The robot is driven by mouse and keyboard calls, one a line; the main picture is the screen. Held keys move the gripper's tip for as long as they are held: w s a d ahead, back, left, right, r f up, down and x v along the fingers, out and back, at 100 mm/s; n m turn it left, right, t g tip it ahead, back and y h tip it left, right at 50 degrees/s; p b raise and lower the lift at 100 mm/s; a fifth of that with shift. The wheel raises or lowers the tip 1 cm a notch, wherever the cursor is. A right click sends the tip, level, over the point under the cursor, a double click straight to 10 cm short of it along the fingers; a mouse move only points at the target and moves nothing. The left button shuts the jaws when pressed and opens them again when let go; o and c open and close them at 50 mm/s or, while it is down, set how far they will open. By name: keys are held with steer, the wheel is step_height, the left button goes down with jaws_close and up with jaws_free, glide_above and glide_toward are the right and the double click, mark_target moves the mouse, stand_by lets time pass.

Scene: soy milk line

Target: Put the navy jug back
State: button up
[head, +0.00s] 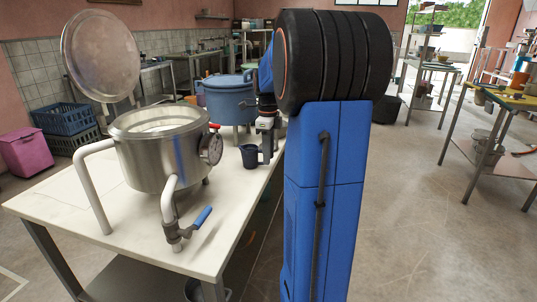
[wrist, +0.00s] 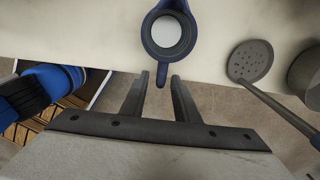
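The navy jug (head: 250,156) stands upright near the right edge of the white table (head: 135,232) in the head view. In the wrist view the jug (wrist: 168,36) is seen from above, with a pale round surface inside. Its handle points toward my gripper. My gripper (wrist: 160,77) is open, with its two fingers on either side of the handle's end. A gap shows between the handle and each finger. In the head view my gripper (head: 266,138) is at the jug's handle side, and my arm hides part of the area behind it.
A steel cooker (head: 160,150) with raised lid, pipes and a blue-handled valve stands left of the jug. A blue pot (head: 229,100) stands behind it. A skimmer (wrist: 251,61) lies right of the jug in the wrist view, beside a metal vessel (wrist: 307,76). Open floor lies right.

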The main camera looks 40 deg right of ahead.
step_height(320, 180, up, 12)
steer(key=shift+r, duration=0.15)
stand_by(0.4)
stand_by(0.5)
